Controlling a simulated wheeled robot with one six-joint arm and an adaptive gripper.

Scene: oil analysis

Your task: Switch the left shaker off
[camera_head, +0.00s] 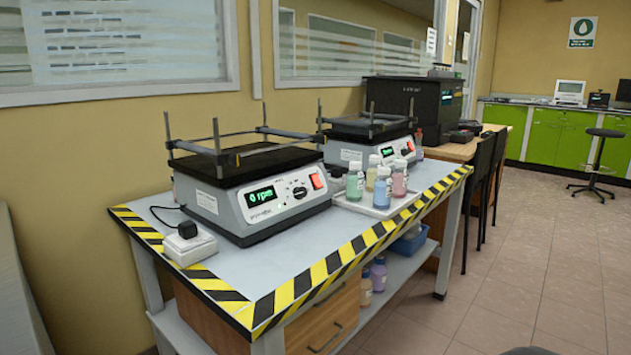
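The left shaker (245,190) stands on the near part of the table, a grey box with a black platform and a rail frame on posts. Its green display (262,196) reads "0 rpm". A dark round knob (299,192) and a red rocker switch (316,181) are on its front panel, to the right of the display. I cannot tell the switch's position for sure. A second, similar shaker (360,143) stands behind it to the right, with a lit green display and a red switch. My gripper is not in view.
A white tray (372,212) with several coloured bottles stands to the right of the left shaker. A power socket (190,244) with a black plug is at the table's left edge. The table (215,263) has striped edges; its near part is bare. Open floor (530,250) lies to the right.

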